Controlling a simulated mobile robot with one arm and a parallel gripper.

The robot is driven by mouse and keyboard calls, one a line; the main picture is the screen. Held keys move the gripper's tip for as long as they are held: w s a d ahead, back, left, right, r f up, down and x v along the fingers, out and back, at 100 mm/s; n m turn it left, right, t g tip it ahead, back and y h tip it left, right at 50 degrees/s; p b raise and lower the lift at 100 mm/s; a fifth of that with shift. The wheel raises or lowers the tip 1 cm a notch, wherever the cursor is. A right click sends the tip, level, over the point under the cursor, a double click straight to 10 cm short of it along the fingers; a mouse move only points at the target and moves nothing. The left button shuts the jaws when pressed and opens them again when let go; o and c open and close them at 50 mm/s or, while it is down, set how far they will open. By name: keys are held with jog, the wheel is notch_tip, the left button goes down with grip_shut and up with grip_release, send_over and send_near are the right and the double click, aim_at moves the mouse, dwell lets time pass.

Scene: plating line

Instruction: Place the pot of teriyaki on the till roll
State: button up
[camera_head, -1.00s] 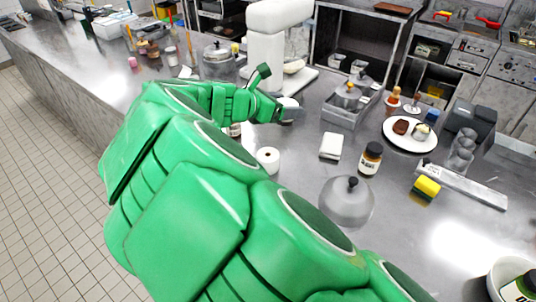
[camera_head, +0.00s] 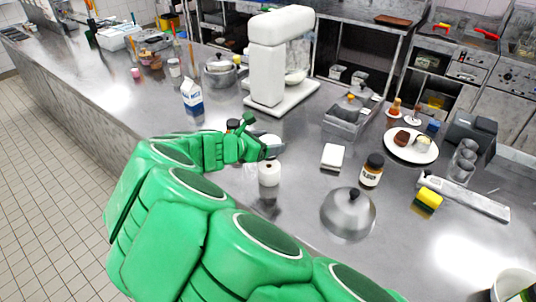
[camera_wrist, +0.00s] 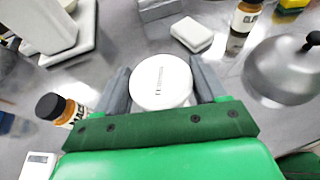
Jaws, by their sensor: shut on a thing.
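My gripper (camera_head: 266,147) is shut on the pot of teriyaki (camera_wrist: 161,84), whose round white lid with small print shows between the two grey fingers in the wrist view. In the head view the pot (camera_head: 272,139) is a small pale shape, partly hidden by my gripper. The till roll (camera_head: 269,174) is a white upright cylinder on the steel counter, just below my gripper in the picture. It is not seen in the wrist view. I cannot tell whether the pot touches the roll.
A dark-lidded jar (camera_wrist: 56,108) stands to the left of my gripper. A white block (camera_head: 333,156), a flour jar (camera_head: 371,171) and a steel dome (camera_head: 348,214) stand to the right. A white mixer (camera_head: 268,75) and a milk carton (camera_head: 192,97) stand behind.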

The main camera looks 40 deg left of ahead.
jog(key=shift+f, duration=2.05)
jog(key=shift+f, duration=0.1)
jog(key=o, duration=1.1)
jog(key=shift+s+r, duration=0.2)
jog(key=v, duration=1.1)
jog(key=shift+s+a+r, duration=0.15)
jog(key=shift+s+r, duration=0.05)
jog(key=shift+s, duration=0.05)
